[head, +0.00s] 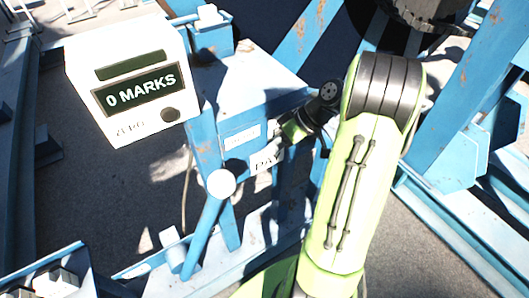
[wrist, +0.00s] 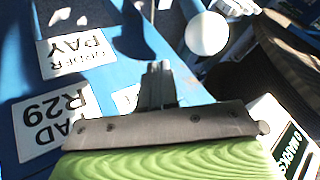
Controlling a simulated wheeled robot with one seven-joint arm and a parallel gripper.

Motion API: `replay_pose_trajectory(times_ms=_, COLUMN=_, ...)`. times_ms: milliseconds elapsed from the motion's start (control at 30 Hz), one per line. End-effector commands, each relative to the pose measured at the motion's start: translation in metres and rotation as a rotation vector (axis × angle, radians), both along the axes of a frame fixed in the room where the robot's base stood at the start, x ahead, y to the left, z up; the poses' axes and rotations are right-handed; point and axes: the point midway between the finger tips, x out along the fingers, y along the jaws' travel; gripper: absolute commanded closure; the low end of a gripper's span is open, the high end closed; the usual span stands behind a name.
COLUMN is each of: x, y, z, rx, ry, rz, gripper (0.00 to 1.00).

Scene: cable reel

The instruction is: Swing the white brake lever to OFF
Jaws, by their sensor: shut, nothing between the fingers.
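A white ball knob (head: 221,183) tops a slanting blue rod (head: 203,235) in front of the blue post in the head view. The knob also shows in the wrist view (wrist: 207,33), beyond my fingers and to their right. I cannot tell for sure that this is the brake lever, and I read no OFF mark. My gripper (head: 279,142) is beside the blue box's labelled face, up and right of the knob, apart from it. Its fingers (wrist: 157,78) are together with nothing between them. My arm hides part of the box's right side.
A white counter box (head: 128,78) reading 0 MARKS stands at upper left. White labels sit on the blue box, one reading UNDER PAY (wrist: 75,54), another partly reading R29 (wrist: 57,123). Blue frame beams (head: 470,75) stand at right. Grey floor shows between them.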

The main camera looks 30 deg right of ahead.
Motion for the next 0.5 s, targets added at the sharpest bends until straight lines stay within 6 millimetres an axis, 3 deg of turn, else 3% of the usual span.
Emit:
replay_pose_trajectory(times_ms=333, x=0.022, y=0.046, z=-0.06, rx=0.002, ry=0.002, rz=0.004, gripper=1.0)
replay_pose_trajectory(times_ms=500, x=0.016, y=0.072, z=-0.05, rx=-0.001, ry=0.0, rz=0.001, gripper=1.0)
